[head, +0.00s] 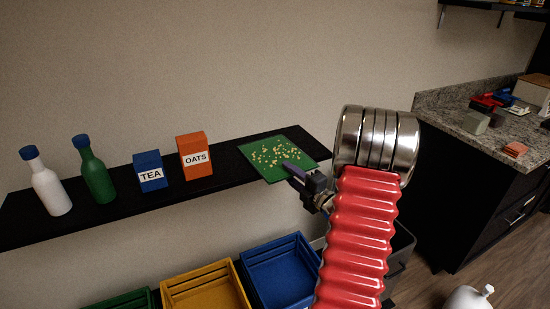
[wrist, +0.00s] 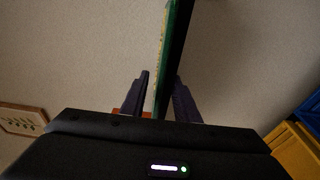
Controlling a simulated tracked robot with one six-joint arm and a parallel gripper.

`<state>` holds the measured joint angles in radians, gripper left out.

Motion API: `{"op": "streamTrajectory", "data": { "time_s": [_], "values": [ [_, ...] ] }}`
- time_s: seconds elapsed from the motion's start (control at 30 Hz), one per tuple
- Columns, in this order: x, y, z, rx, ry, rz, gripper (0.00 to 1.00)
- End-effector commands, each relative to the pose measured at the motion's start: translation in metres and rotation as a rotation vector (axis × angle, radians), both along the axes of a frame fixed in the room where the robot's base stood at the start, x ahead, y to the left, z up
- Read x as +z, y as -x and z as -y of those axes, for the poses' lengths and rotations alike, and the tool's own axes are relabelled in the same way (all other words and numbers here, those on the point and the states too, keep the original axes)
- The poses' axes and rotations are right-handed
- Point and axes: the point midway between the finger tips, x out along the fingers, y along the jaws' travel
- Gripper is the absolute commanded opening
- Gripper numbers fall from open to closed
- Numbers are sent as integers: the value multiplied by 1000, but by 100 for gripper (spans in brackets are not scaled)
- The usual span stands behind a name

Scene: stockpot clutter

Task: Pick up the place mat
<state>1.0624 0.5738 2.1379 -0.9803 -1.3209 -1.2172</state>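The place mat (head: 262,151) is a green sheet with pale yellow flecks, lying flat on the black shelf at its right part. In the wrist view the place mat (wrist: 164,55) shows nearly edge-on as a thin green strip, with a dark band of shelf along its right side. My gripper (head: 291,167) is at the mat's front right edge. In the wrist view my gripper (wrist: 161,88) has its two dark fingers apart, one on each side of the mat's edge. A gap shows between the left finger and the mat; contact on the right side is unclear.
On the shelf (head: 220,182), left of the mat, stand an orange oats box (head: 194,160), a blue tea box (head: 150,176), a green bottle (head: 95,175) and a white bottle (head: 50,190). Blue (head: 282,285) and yellow bins (head: 207,296) sit below. A granite counter (head: 455,112) is at right.

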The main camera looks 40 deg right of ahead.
Motion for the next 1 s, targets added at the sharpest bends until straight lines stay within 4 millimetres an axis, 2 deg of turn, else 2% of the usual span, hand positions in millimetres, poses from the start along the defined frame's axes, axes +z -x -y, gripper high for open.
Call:
{"op": "streamTrajectory", "data": {
  "time_s": [0.27,0.67,1.0],
  "values": [
    [0,0,0,0,0,0,28],
    [0,1,0,-1,0,0,1],
    [-1,1,0,-1,0,-1,0]
  ]
}}
